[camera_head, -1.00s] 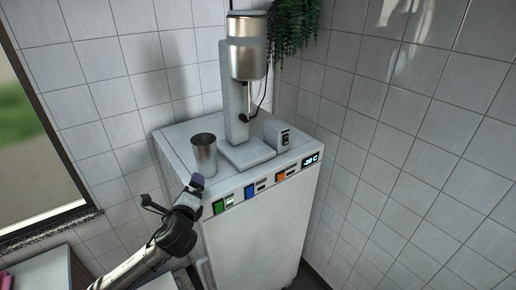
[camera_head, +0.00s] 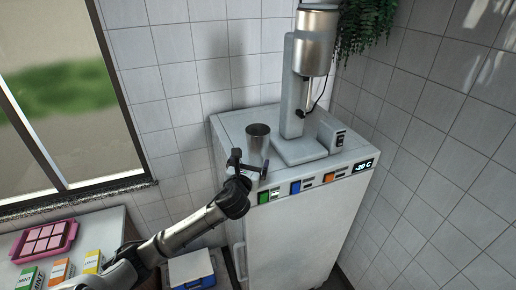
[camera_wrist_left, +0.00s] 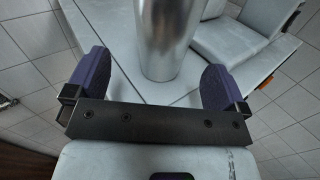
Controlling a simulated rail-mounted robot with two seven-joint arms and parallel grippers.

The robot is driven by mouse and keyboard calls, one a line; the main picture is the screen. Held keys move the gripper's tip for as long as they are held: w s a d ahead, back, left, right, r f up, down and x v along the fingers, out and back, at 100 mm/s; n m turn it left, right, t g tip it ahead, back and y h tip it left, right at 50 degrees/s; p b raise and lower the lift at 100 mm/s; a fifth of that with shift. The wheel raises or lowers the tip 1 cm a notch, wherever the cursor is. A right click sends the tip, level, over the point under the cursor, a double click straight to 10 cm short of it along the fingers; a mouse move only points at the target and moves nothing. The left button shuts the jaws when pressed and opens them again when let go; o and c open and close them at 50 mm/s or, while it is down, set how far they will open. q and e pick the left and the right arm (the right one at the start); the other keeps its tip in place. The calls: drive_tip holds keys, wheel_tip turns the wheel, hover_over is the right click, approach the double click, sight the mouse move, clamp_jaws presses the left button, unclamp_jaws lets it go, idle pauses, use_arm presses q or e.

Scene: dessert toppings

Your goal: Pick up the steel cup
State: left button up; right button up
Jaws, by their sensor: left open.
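The steel cup (camera_head: 257,143) stands upright on the white freezer top, left of the mixer. My left gripper (camera_head: 250,165) is in front of the cup in the head view and hides its lower part. In the left wrist view the cup (camera_wrist_left: 166,40) stands between and just beyond the two purple fingers of my left gripper (camera_wrist_left: 161,85). The fingers are apart, with space on both sides of the cup. My right gripper is not in view.
A mixer (camera_head: 292,95) with a steel head stands right of the cup on the white freezer (camera_head: 300,240). A pink tray (camera_head: 44,241) and small boxes, including a yellow one (camera_head: 92,262), are on the counter at left. Tiled walls close off the back.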

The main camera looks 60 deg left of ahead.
sight(255, 154)
use_arm(q)
drive_tip(key=shift+x, duration=1.45)
drive_tip(key=p+x, duration=0.1)
drive_tip(key=x, duration=0.3)
drive_tip(key=shift+w+p, duration=0.3)
drive_tip(key=shift+p, duration=0.05)
drive_tip(key=shift+w+a, duration=0.25)
drive_tip(key=shift+w, duration=0.05)
drive_tip(key=c, duration=1.1)
drive_tip(key=shift+r, duration=0.1)
